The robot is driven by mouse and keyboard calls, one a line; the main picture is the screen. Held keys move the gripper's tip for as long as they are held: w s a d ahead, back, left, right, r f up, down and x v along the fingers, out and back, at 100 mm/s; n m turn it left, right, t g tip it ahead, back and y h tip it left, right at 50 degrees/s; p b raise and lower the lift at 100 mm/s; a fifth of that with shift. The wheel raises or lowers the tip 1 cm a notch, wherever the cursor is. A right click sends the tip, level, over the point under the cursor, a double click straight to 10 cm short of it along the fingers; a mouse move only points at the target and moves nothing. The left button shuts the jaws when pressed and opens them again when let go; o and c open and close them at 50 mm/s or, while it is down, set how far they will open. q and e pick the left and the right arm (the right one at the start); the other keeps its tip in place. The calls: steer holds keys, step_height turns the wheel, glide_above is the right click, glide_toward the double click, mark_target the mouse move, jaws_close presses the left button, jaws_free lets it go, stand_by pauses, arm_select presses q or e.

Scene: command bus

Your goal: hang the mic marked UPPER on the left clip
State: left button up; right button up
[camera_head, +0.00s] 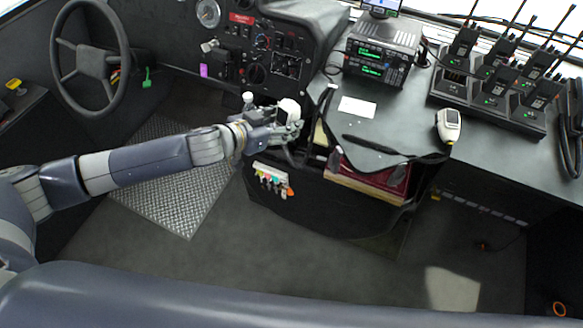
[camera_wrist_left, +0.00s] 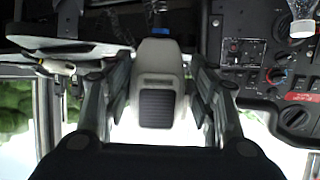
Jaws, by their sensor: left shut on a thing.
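My left gripper (camera_head: 278,124) is shut on a white mic (camera_head: 289,110), held near the dashboard's right end, beside the desk's left edge. In the left wrist view the mic (camera_wrist_left: 158,85) sits between the two fingers, with a dark ribbed patch facing the camera. I cannot read a marking on it. A second white mic (camera_head: 449,125) with a small screen lies on the desk at the right. I cannot make out the left clip for certain. My right gripper is not in view.
A radio unit (camera_head: 382,52) stands on the desk. Several handheld radios sit in a charger rack (camera_head: 487,100) to its right. A white card (camera_head: 357,107) and a dark pen-like bar lie on the desk. The steering wheel (camera_head: 88,55) is at the left. The floor (camera_head: 215,262) is mostly clear.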

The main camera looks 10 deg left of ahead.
arm_select(q)
steer(key=s+d+f+m+g+h+b, duration=0.1)
steer(key=s+d+f+m+g+h, duration=0.2)
steer(key=s+f+h, duration=0.4)
steer(key=shift+m+y, duration=0.5)
steer(key=shift+m, duration=0.4)
steer(key=shift+s+d+f+b+x, duration=0.15)
steer(key=shift+b+x, duration=0.4)
steer(key=shift+x, duration=0.7)
steer(key=shift+s+f+b+x, duration=0.2)
steer(key=shift+b+x, duration=0.3)
steer(key=shift+x, duration=0.8)
steer(key=shift+s+d+f+b+x, duration=0.1)
steer(key=shift+s+b+x, duration=0.35)
steer(key=shift+x, duration=0.8)
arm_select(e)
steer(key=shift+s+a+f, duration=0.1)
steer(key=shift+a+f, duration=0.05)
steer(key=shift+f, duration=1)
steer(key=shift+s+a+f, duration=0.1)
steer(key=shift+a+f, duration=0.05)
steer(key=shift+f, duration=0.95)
arm_select(q)
steer(key=shift+w, duration=0.2)
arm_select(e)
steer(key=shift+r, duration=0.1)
arm_select(q)
steer(key=shift+r, duration=0.1)
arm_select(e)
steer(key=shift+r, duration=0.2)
